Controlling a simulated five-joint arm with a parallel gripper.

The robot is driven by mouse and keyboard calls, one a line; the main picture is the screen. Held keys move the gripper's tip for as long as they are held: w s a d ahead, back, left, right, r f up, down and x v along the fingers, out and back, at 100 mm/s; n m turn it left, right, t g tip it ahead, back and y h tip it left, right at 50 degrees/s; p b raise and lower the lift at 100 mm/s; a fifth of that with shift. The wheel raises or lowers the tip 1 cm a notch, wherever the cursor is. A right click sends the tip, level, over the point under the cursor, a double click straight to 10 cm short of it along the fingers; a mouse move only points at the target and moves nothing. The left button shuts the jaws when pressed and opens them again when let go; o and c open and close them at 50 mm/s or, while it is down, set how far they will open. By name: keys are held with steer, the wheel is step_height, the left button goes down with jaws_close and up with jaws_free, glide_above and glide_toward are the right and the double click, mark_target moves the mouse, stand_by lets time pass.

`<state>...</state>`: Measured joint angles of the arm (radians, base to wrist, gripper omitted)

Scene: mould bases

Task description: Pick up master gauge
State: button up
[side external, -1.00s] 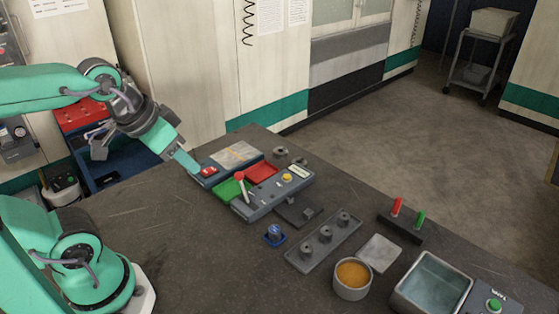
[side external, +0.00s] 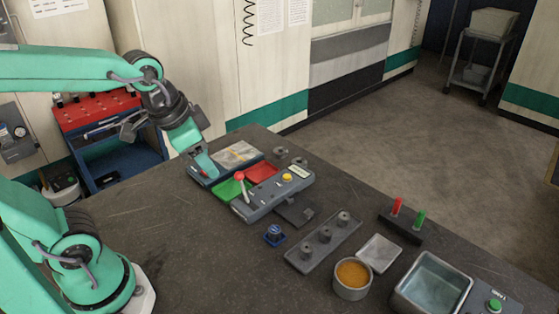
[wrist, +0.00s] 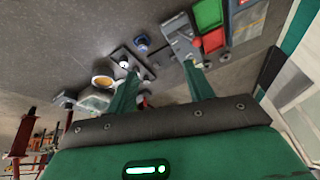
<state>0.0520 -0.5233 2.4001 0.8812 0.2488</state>
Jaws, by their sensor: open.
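A small blue piece with a grey top (side external: 274,235) sits alone on the dark bench, in front of the lever panel; it may be the master gauge, but I cannot be sure. It also shows in the wrist view (wrist: 142,42), beyond the fingertips. A grey tray (side external: 298,262) to its right holds several grey cylindrical parts, one being this cylinder (side external: 325,233).
A panel (side external: 262,198) with a red-knobbed lever stands beside green (side external: 228,190) and red (side external: 262,172) bins. An orange-filled cup (side external: 352,280), a grey plate (side external: 379,253), a water basin (side external: 432,282) and a red-and-green peg block (side external: 400,226) occupy the right. The front-left bench is clear.

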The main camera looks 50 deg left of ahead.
steer(key=w+d+f+m+g, duration=0.2)
steer(key=w+d+f+m, duration=0.1)
steer(key=w+f+m, duration=0.3)
steer(key=m+g, duration=0.2)
steer(key=m, duration=0.4)
glide_above(275, 229)
step_height(275, 229, down, 8)
steer(key=shift+w+d+f, duration=0.1)
steer(key=shift+w+f, duration=0.05)
steer(key=shift+s+f, duration=0.2)
steer(key=shift+f, duration=3.7)
steer(key=shift+c, duration=0.4)
jaws_close()
